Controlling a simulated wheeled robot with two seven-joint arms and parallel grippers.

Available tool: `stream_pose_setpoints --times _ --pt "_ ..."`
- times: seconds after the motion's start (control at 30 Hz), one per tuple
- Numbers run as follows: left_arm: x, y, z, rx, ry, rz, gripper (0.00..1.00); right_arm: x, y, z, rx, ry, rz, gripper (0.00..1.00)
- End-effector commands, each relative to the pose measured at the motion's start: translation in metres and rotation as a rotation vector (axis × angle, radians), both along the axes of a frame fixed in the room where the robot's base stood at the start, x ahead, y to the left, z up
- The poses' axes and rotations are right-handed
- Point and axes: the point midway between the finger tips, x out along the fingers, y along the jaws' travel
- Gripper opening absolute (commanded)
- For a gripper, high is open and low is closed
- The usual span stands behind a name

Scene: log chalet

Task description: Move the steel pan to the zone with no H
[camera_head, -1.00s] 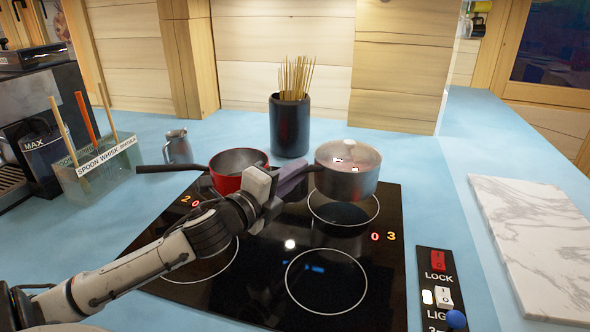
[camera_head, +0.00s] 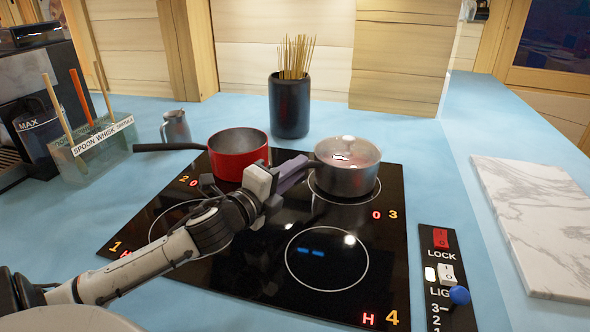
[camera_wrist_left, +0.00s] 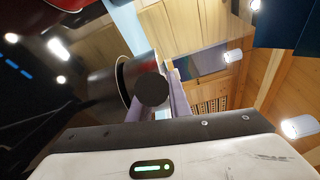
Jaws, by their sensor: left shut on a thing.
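The steel pan (camera_head: 345,180) has a clear lid with a knob and is upright inside the back right ring, zone 3 (camera_head: 391,215), whose display reads 0. I cannot tell whether its base touches the glass. My left gripper (camera_head: 294,174) is shut on its handle, which the fingers mostly hide. In the left wrist view, the pan's side (camera_wrist_left: 128,72) shows behind the dark round handle end (camera_wrist_left: 152,90). On the black hob (camera_head: 215,275), zones 1 (camera_head: 115,246) and 4 (camera_head: 391,318) show a red H; zone 2 shows 0. My right gripper is not in view.
A red pan (camera_head: 238,158) stands on the back left zone, its handle pointing left. A dark pot of sticks (camera_head: 289,108) stands behind the hob. A metal jug (camera_head: 175,127), utensil holder (camera_head: 85,155), switch panel (camera_head: 441,275) and marble board (camera_head: 535,215) lie around it.

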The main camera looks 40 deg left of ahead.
Motion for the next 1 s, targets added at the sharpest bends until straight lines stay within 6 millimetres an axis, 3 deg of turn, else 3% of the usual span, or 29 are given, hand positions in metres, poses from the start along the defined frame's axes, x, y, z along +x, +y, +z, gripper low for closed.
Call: stream_pose_setpoints --times 0.03,0.63,0.67,0.77,0.97,1.0 --pt "0.001 -0.001 0.013 0.005 -0.026 -0.007 0.0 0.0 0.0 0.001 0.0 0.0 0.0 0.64" --pt "0.001 -0.001 0.006 0.005 -0.027 -0.007 0.0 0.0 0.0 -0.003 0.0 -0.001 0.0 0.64" --pt "0.001 -0.001 0.006 0.005 -0.027 -0.007 0.2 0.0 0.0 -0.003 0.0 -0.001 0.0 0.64" --pt "0.001 -0.001 0.005 0.005 -0.023 -0.006 0.37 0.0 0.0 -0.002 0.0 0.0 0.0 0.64" --pt "0.001 -0.001 0.0 0.003 -0.012 -0.003 0.39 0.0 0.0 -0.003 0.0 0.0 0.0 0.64" --pt "-0.001 0.001 -0.014 -0.003 0.016 0.004 0.39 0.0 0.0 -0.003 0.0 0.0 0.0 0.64"
